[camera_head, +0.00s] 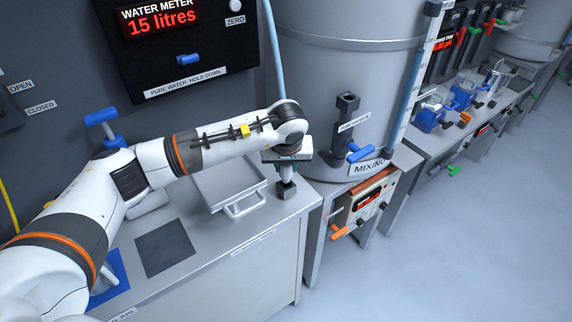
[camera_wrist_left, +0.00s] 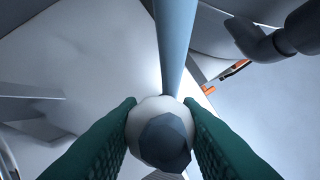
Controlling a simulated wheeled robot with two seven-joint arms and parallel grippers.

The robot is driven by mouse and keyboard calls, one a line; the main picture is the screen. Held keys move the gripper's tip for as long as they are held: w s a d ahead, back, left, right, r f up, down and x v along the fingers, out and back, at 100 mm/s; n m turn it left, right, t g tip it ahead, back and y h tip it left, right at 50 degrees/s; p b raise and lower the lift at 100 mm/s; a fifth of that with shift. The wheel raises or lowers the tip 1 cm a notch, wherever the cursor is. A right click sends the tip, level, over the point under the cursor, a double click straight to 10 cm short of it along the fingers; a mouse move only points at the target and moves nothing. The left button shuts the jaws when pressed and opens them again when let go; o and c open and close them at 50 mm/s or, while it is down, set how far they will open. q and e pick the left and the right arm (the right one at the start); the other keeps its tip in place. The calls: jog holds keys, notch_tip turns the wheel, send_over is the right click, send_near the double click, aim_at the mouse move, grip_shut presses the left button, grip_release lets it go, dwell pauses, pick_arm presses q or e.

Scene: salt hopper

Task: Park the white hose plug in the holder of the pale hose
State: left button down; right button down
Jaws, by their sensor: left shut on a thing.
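My left gripper (camera_head: 287,163) is at the right end of the counter, just left of the large mixing tank. In the left wrist view its green fingers (camera_wrist_left: 160,106) are shut on the white hose plug (camera_wrist_left: 145,113), which has a dark grey many-sided end facing the camera. The pale blue hose (camera_wrist_left: 175,45) runs up from behind the plug in that view. In the head view the hose (camera_head: 273,50) hangs down behind my arm. A dark block (camera_head: 287,190) shows directly below the gripper; I cannot tell whether it is the holder or whether the plug touches it.
A dark bracket (camera_head: 346,112) and a blue-handled valve (camera_head: 372,153) are on the mixing tank (camera_head: 315,75). A metal tray (camera_head: 228,182) with a handle lies left of the gripper. The water meter panel (camera_head: 185,55) is behind. The floor at right is clear.

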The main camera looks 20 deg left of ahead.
pick_arm(q)
jog(key=shift+b, duration=0.6)
dwell(1.2)
jog(key=shift+f+b, duration=0.45)
jog(key=shift+f, duration=0.05)
